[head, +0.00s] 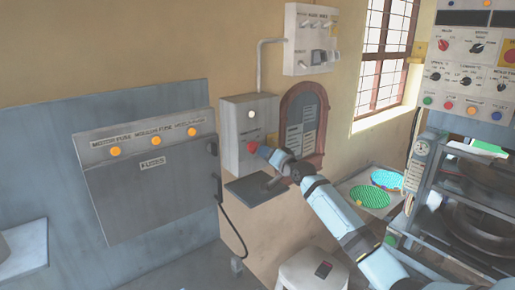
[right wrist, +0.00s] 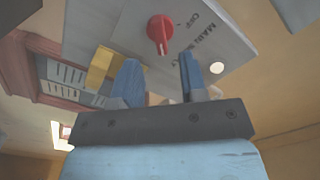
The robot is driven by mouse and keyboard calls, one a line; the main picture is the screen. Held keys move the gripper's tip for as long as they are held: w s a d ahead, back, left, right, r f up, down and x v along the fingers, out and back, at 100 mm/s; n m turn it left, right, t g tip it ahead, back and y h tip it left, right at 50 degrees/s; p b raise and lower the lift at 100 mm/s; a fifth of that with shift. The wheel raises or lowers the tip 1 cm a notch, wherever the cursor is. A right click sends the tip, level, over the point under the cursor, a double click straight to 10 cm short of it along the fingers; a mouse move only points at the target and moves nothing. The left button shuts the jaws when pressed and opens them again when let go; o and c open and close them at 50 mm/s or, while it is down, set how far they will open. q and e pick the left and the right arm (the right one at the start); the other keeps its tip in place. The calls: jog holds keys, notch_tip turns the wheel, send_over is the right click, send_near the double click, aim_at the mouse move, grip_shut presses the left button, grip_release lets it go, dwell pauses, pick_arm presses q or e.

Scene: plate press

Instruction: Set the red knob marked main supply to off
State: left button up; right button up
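The red knob (head: 252,146) sits on the front of a grey wall box (head: 236,118). In the right wrist view, the knob (right wrist: 160,29) shows whole on its pale panel (right wrist: 207,30), with a pale mark at its lower edge. Lettering for "OFF" and "MAIN SU…" is beside it, turned in the picture. My right gripper (head: 264,152) is close in front of the box in the head view. In the right wrist view, my right gripper (right wrist: 160,64) is open, its two blue fingers apart and empty. The knob lies just beyond the fingertips, apart from them. My left gripper is not in view.
A small dark shelf (head: 258,190) juts out below the box. A red-framed notice board (head: 303,118) hangs to its right and a switch box (head: 310,40) above. A grey fuse cabinet (head: 150,175) is on the left. A stool (head: 312,268) stands below.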

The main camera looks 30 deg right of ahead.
aim_at(256, 149)
jog(key=shift+w+a, duration=0.15)
jog(key=shift+w, duration=1.25)
jog(key=shift+w+a, duration=0.15)
jog(key=shift+w, duration=1.2)
grip_shut()
